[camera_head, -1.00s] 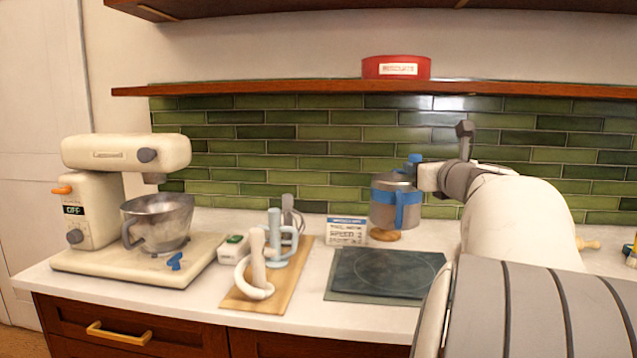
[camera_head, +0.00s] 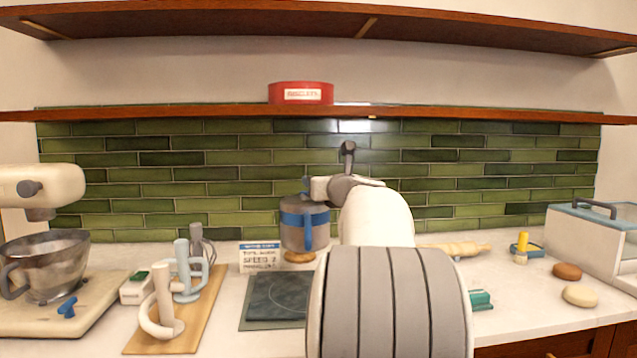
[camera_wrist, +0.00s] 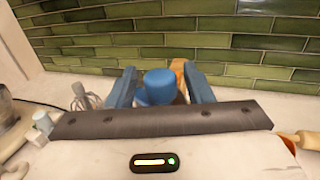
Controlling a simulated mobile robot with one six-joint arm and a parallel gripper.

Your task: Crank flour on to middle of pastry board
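A metal sifter (camera_head: 304,237) with a blue handle stands upright near the middle of the head view, behind the dark board. My gripper (camera_wrist: 161,92) is at the sifter, its blue fingers to either side, and appears shut on it. The wrist view shows a blue knob (camera_wrist: 160,86) between the fingers; the grip itself is partly hidden. The dark slab with a faint circle, the pastry board (camera_head: 262,300), lies on the counter in front of the sifter. My arm hides its right part. No flour shows on its visible part.
A mixer (camera_head: 45,185) with a metal bowl (camera_head: 45,262) stands left. A wooden board (camera_head: 190,325) holds utensils. A small sign (camera_head: 260,258) stands beside the sifter. A rolling pin (camera_head: 455,249) and a glass-lidded box (camera_head: 595,235) are right. A shelf (camera_head: 200,112) runs above.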

